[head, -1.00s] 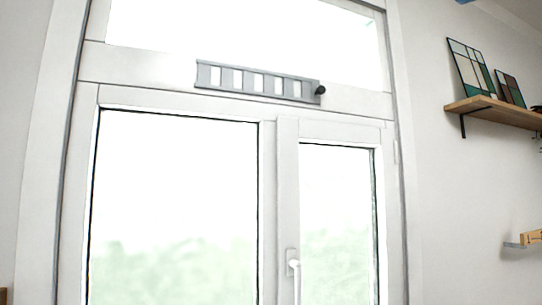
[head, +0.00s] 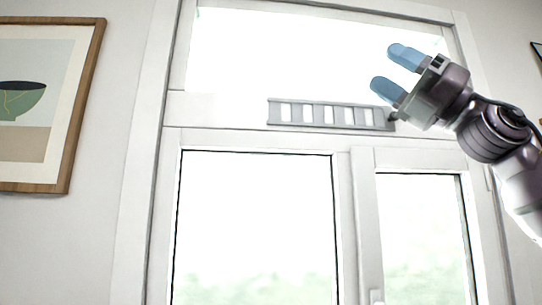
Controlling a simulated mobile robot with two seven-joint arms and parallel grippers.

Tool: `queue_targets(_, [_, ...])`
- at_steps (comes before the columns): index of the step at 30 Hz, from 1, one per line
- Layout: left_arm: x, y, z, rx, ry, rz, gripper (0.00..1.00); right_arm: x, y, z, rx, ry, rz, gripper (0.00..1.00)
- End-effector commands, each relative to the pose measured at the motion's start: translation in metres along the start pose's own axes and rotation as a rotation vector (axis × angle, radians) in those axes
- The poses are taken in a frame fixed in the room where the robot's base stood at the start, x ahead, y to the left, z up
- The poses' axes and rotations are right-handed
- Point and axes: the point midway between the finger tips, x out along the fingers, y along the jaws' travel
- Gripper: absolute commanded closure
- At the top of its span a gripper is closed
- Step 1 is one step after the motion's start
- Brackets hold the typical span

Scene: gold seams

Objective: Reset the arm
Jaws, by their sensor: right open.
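My right gripper (head: 388,72) is raised at the upper right of the head view. Its two blue fingertips point left and are spread apart, with nothing between them. The arm comes in from the right edge. I cannot tell how far the gripper is from the vent. My left gripper is not in view.
A white-framed window (head: 345,220) with a bright pane above fills the middle. A framed picture of a green bowl (head: 40,105) hangs on the wall at the left. The space left of the gripper looks clear.

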Motion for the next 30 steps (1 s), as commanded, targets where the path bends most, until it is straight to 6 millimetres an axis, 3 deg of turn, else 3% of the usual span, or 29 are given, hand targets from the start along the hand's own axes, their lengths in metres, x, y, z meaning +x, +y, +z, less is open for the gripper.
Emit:
queue_targets(1, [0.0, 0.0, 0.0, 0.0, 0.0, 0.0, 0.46, -0.011, -0.027, -0.009, 0.086, -0.041, -0.01, 0.46])
queue_targets(3, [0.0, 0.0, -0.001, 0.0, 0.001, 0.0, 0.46, -0.025, -0.058, -0.019, 0.196, -0.106, -0.025, 0.46])
queue_targets(8, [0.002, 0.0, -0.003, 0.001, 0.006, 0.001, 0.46, -0.068, -0.13, -0.049, 0.435, -0.258, -0.084, 0.46])
queue_targets(15, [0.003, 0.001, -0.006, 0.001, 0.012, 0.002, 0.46, -0.15, -0.225, -0.111, 0.76, -0.495, -0.216, 0.46])
queue_targets(24, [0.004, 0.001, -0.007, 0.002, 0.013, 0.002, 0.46, -0.272, -0.307, -0.217, 1.111, -0.791, -0.41, 0.46])
queue_targets(30, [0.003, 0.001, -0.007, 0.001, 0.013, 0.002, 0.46, -0.356, -0.331, -0.299, 1.311, -0.988, -0.534, 0.46])
